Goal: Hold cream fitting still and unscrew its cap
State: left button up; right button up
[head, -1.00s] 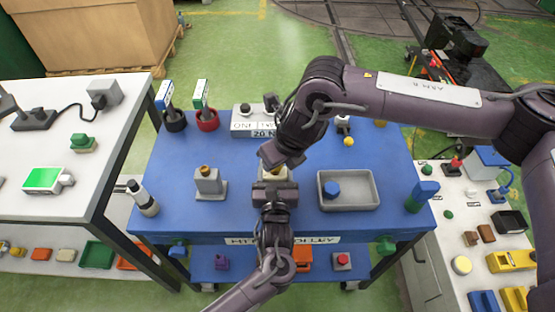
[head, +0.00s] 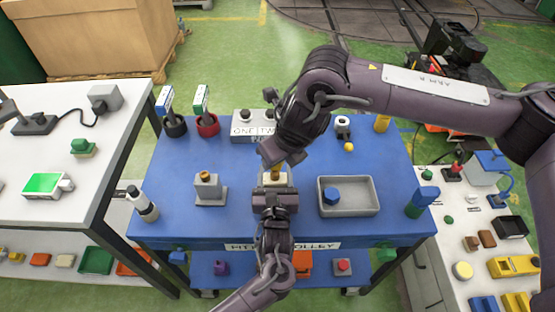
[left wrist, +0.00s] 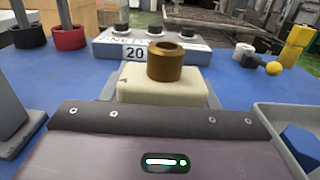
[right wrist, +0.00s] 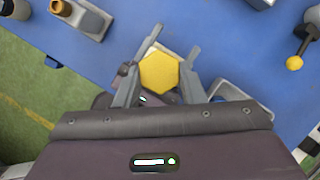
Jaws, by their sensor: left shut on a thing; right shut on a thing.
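The cream fitting (left wrist: 165,86) stands upright on the blue trolley top (head: 238,222), its brass threaded neck (left wrist: 166,62) bare and open at the top in the left wrist view. My left gripper (head: 274,192) is shut on the fitting from the near side; its fingertips are mostly hidden. My right gripper (right wrist: 162,75) comes from above and is shut on a yellow hexagonal cap (right wrist: 158,72). The cap is off the neck, above the fitting, and does not show in the left wrist view. Part of the fitting shows behind the cap in the right wrist view.
A grey tray (head: 373,207) holding a blue hexagonal cap (head: 332,196) is to the right. A grey fitting (head: 208,190) with a brass neck is to the left. A labelled block (head: 253,128) stands behind. Bare blue surface lies between them.

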pick_arm(q)
jog(key=shift+f, duration=0.1)
pick_arm(e)
jog(key=shift+r, duration=1.5)
pick_arm(q)
jog(key=o, duration=1.5)
jog(key=s, duration=1.1)
jog(key=shift+s, duration=0.55)
